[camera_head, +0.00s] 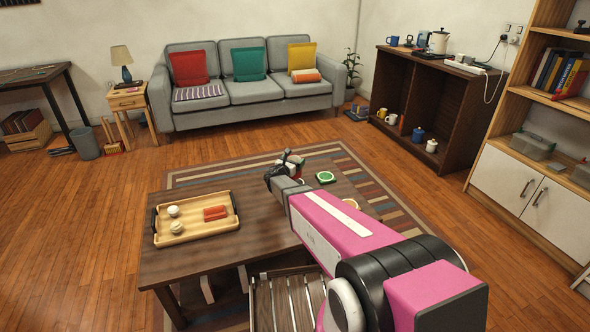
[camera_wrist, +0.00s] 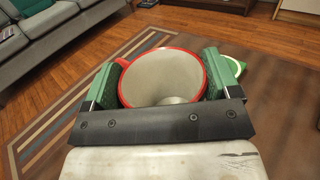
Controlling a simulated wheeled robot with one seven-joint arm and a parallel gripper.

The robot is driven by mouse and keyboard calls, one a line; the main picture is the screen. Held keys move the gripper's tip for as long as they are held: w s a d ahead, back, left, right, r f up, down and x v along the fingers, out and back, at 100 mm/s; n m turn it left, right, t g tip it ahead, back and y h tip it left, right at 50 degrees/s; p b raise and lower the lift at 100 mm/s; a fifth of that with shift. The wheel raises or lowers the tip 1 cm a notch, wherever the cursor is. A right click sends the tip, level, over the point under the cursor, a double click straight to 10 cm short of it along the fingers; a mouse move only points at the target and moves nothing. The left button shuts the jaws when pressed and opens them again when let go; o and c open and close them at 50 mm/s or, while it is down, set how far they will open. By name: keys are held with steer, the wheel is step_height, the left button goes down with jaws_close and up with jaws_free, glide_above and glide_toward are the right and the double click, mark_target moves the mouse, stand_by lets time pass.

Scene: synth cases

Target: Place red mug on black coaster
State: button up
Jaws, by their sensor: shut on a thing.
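A mug with a red rim and handle and a pale inside (camera_wrist: 162,80) sits between the green pads of my gripper (camera_wrist: 160,75) in the wrist view. My gripper is shut on it, and the mug's open top faces the camera. In the head view my gripper (camera_head: 287,164) is over the far part of the dark wooden table (camera_head: 190,262), and the mug is mostly hidden there. I cannot tell its height above the table. No black coaster can be made out; my arm hides part of the table.
A green coaster with a pale ring (camera_head: 325,177) lies right of my gripper. An orange-rimmed round thing (camera_head: 351,203) shows partly behind my arm. The tabletop between tray and gripper is clear.

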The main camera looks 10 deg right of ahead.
steer(key=shift+w+d+f, duration=0.2)
steer(key=shift+d+f, duration=0.1)
steer(key=shift+d, duration=0.15)
steer(key=shift+f, duration=1.95)
